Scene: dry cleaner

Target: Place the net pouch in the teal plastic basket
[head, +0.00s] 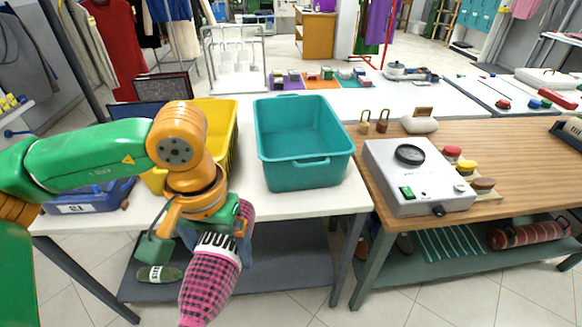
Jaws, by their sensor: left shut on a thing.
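My left gripper (205,226) is shut on a pink and black checked pouch (211,285), which looks like the net pouch. The teal plastic basket (303,172) stands on the white table, behind and to the right of the gripper. It is open at the top and its visible inside looks empty. My right gripper is not in view.
A yellow basket (225,140) stands left of the teal one, partly behind my left arm. A blue tray (90,200) is at the table's left end. Right of the teal basket, a grey box with a dial (418,178) stands on the wooden table.

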